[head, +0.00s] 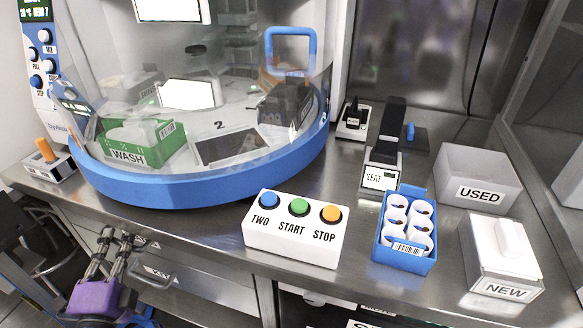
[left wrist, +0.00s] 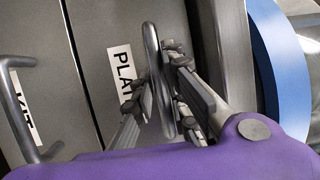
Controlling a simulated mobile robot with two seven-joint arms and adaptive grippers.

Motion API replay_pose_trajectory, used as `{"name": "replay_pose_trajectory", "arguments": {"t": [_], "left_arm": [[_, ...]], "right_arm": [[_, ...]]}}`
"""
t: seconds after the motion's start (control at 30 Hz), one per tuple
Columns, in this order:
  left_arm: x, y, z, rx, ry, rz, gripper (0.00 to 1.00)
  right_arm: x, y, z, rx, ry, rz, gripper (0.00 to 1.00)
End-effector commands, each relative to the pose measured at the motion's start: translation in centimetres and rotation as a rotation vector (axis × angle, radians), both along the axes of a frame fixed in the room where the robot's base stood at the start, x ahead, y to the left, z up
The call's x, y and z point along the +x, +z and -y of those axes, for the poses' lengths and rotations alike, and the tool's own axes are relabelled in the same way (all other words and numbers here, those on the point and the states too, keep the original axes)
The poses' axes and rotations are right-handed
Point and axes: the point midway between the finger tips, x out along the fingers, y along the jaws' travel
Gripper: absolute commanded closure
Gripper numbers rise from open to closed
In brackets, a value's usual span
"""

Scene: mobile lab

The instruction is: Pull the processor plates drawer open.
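The plates drawer front (left wrist: 100,45) shows in the left wrist view, with a white label (left wrist: 122,72) reading "PLA" before it is hidden. It looks flush with the neighbouring front. Its bar handle (left wrist: 152,50) stands between the two fingers of my left gripper (left wrist: 165,92). The fingers are apart, one on each side of the handle; contact is hard to judge. In the head view my purple left gripper (head: 115,242) is at the upper drawer under the counter, at lower left. My right gripper is not in view.
A second drawer handle (left wrist: 22,110), beside a label reading "KIT" (left wrist: 25,118), is close by. The steel counter (head: 200,222) overhangs the drawers. On it stand the blue-rimmed machine (head: 190,190), a button box (head: 292,240) and a blue rack (head: 402,258).

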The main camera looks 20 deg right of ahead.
Motion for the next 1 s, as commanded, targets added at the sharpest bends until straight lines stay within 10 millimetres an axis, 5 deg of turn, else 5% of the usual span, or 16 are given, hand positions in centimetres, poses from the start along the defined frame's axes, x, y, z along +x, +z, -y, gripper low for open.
{"name": "replay_pose_trajectory", "arguments": {"t": [0.57, 0.77, 1.0], "left_arm": [[-0.5, -0.2, -0.4, -0.002, 0.0, -0.004, 1.0], [-2.7, -0.2, -2.1, -0.002, 0.002, -0.006, 1.0], [-7.5, -0.2, -5.8, -0.001, 0.002, -0.008, 1.0]], "right_arm": [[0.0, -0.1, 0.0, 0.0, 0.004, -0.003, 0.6], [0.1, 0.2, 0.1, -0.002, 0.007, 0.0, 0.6], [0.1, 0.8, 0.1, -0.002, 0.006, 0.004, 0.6]]}}
